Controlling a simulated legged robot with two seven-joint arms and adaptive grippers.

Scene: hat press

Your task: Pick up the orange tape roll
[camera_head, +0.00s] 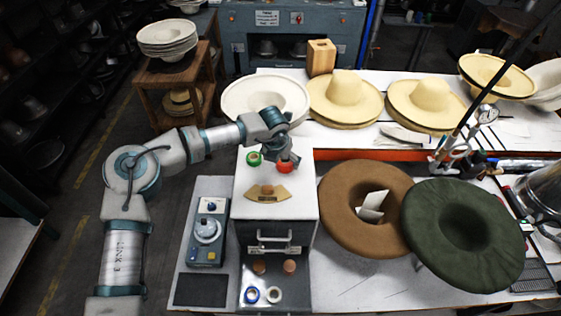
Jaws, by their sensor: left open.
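The orange tape roll (285,168) sits near the back right of the white cabinet top (240,205), looking red-orange. My left gripper (284,158) is directly above or at the roll, pointing down, and covers part of it. Its jaws are open, but the fingertips are small and dark, so I cannot tell whether they touch the roll. My right gripper is not in the picture.
A green tape roll (253,158) is just left of the gripper. A tan curved piece (267,194) lies in front. A brown hat (338,205) and a green hat (500,255) are to the right; a white hat (240,95) stands behind.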

